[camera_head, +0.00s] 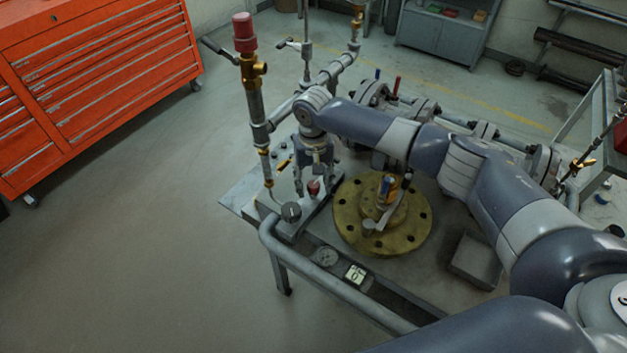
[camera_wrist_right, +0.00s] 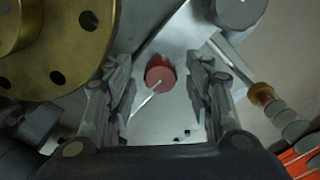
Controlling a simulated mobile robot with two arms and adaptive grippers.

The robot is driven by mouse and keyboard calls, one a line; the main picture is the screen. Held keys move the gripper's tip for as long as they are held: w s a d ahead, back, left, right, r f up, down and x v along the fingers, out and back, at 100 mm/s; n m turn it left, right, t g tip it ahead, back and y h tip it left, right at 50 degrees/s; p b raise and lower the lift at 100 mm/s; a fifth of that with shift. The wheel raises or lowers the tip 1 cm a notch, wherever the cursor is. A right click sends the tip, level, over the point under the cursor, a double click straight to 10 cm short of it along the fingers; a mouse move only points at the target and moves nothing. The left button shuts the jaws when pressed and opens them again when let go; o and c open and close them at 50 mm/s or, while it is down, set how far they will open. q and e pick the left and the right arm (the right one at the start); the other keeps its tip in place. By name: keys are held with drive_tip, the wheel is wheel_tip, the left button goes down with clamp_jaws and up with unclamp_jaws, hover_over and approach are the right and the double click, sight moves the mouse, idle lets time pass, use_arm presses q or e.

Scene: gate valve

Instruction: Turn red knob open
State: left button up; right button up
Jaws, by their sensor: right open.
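The red knob (camera_head: 314,187) is small and round and sits on a grey plate of the bench rig. In the right wrist view the red knob (camera_wrist_right: 160,76) lies between the two fingers, with a thin light rod or line crossing its lower left side. My right gripper (camera_head: 313,186) points down over the knob, one finger on each side. In the right wrist view my right gripper (camera_wrist_right: 160,95) is open, with a gap between each finger and the knob. My left gripper is not seen in either view.
A brass flange (camera_head: 350,235) with bolt holes stands close right of the knob. A vertical pipe with a red cap (camera_head: 244,32) rises to the left. A grey pipe (camera_head: 330,285) runs along the front edge. A red tool cabinet (camera_head: 100,80) stands at the left; the floor between is clear.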

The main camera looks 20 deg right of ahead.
drive_tip(key=shift+c, duration=0.3)
drive_tip(key=c, duration=1)
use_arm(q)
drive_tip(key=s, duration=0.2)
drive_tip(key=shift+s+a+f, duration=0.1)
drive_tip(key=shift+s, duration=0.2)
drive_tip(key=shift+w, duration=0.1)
